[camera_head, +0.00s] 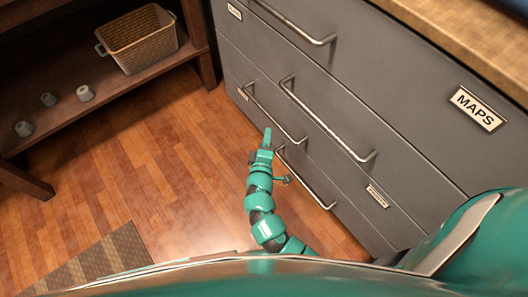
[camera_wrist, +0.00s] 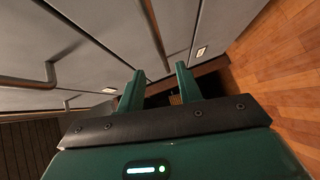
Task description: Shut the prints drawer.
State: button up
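The grey drawer cabinet (camera_head: 412,85) fills the right side of the head view. A low drawer front carries a small label (camera_head: 377,196), too small to read surely, so I cannot tell if it is the prints drawer. A bar handle (camera_head: 305,178) sits left of that label. I cannot tell how far any drawer stands out. My gripper (camera_head: 267,137) is low in front of the cabinet, by the lower handles. In the wrist view its two green fingers (camera_wrist: 160,82) stand apart with nothing held between them. Grey drawer fronts (camera_wrist: 92,28) and handles lie beyond.
The label MAPS (camera_head: 477,108) is on an upper drawer front. A long handle (camera_head: 325,115) and another handle (camera_head: 270,110) stand out near my gripper. A wooden shelf (camera_head: 70,115) with a wicker basket (camera_head: 140,42) is at the left. The wooden floor (camera_head: 150,160) between is clear.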

jog(key=s, duration=0.4)
jog(key=s+a+r, duration=0.1)
jog(key=shift+s+p, duration=0.3)
jog(key=shift+s, duration=0.1)
jog(key=shift+f, duration=0.1)
